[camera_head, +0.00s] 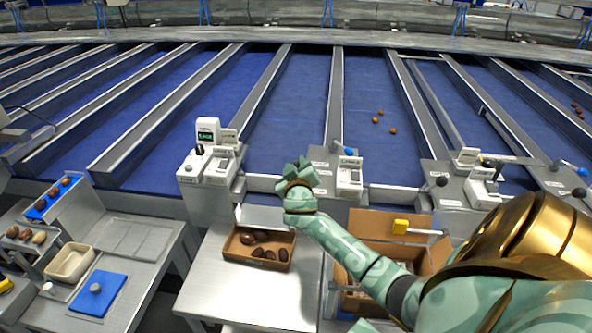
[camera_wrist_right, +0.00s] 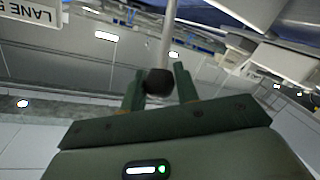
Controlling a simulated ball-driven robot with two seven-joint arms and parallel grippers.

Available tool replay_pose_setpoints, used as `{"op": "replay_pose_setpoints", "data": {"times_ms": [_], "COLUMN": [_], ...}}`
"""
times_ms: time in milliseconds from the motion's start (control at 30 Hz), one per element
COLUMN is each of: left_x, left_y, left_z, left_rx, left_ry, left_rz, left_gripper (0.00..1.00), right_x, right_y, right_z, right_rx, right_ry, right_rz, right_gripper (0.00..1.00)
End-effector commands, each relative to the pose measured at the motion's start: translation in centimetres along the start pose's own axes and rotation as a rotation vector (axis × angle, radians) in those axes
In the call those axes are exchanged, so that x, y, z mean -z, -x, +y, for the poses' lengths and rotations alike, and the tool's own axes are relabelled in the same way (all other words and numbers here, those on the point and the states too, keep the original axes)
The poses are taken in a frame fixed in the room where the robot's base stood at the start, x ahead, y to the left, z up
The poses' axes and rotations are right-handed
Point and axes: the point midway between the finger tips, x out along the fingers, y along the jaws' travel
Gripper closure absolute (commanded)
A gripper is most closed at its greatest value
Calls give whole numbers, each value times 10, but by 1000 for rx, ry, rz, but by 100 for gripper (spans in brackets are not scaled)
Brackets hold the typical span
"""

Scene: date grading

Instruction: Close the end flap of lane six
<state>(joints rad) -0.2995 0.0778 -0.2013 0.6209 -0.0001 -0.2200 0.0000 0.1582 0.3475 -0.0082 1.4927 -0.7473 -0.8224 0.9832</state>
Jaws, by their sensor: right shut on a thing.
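My right gripper (camera_head: 298,168) is at the lane ends, in front of a blue lane bed and left of a grey console (camera_head: 349,176). In the right wrist view its two fingers (camera_wrist_right: 160,86) are closed around a black ball knob (camera_wrist_right: 158,81) on a pale rod. In the head view the gripper hides this knob. A sign reading "LANE" (camera_wrist_right: 30,10) is cut off in the wrist view; its number is not clear. The flap itself cannot be made out. My left gripper is not in view.
A left console with a small screen (camera_head: 208,131) stands nearby. A cardboard tray of dark dates (camera_head: 232,250) sits on the metal table below my gripper. An open carton (camera_head: 432,268) is under my right arm.

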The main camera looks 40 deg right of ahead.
Motion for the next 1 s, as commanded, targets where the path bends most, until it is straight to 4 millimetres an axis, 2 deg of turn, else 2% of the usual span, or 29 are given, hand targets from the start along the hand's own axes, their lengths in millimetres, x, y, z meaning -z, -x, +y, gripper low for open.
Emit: {"op": "replay_pose_setpoints", "data": {"times_ms": [200, 633, 667, 700, 733, 1000], "left_x": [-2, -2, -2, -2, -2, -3], "left_y": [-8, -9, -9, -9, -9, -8], "left_z": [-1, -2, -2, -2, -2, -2], "left_rx": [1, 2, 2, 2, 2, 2], "left_ry": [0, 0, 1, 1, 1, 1], "left_rz": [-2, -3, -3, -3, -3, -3], "left_gripper": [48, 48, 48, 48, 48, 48], "right_x": [-6, -7, -7, -7, -7, -5], "right_y": [5, 6, 6, 6, 6, 6], "right_z": [-5, -6, -6, -6, -6, -5], "right_rx": [5, 7, 8, 8, 7, 6], "right_ry": [0, 2, 2, 2, 2, 1], "right_rz": [-7, -10, -10, -10, -10, -7], "right_gripper": [100, 100, 64, 53, 49, 49]}}
